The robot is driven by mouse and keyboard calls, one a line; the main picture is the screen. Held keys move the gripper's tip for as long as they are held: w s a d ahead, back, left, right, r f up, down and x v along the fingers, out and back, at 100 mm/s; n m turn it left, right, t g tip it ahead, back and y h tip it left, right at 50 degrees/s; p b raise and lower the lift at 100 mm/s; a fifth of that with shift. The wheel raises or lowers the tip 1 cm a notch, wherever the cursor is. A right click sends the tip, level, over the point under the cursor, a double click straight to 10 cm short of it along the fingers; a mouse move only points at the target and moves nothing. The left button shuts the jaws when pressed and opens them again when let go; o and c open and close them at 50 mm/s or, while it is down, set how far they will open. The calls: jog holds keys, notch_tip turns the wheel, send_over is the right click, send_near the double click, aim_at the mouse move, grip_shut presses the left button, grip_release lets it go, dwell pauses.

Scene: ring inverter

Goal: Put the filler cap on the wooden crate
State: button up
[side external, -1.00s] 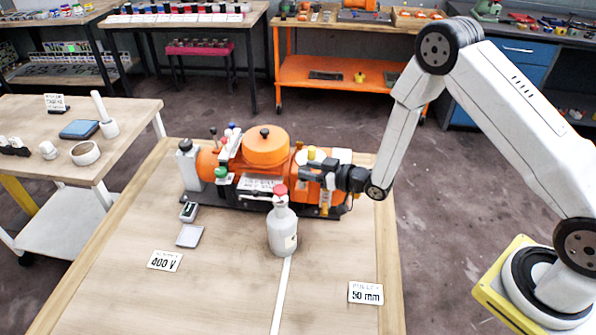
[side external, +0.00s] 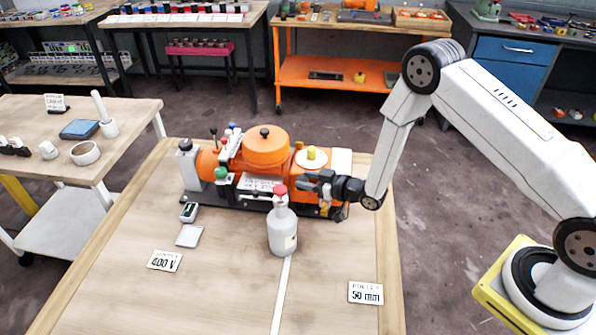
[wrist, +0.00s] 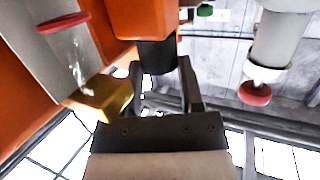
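A yellow cap (side external: 311,154), which may be the filler cap, sits on a white disc at the right end of the orange machine (side external: 240,185). A yellow faceted part (wrist: 105,97), probably the same cap, shows left of my fingers in the wrist view. My gripper (side external: 318,183) is beside the machine's right end, below and in front of the yellow cap. In the wrist view my gripper (wrist: 163,68) has its fingers apart, with a black part (wrist: 157,56) of an orange body at their tips; contact is unclear.
A grey bottle with a red top (side external: 282,232) stands close in front of the machine; it also shows in the wrist view (wrist: 275,45). Sign plates (side external: 365,292) lie on the front of the table. A shallow wooden box (side external: 420,20) stands on the back bench.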

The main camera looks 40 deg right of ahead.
jog(key=o, duration=0.4)
jog(key=shift+c, duration=0.2)
jog(key=shift+s, duration=0.1)
jog(key=v, duration=0.7)
jog(key=shift+s+d+r, duration=0.2)
jog(key=shift+r, duration=0.05)
jog(key=shift+r, duration=0.1)
dwell(0.3)
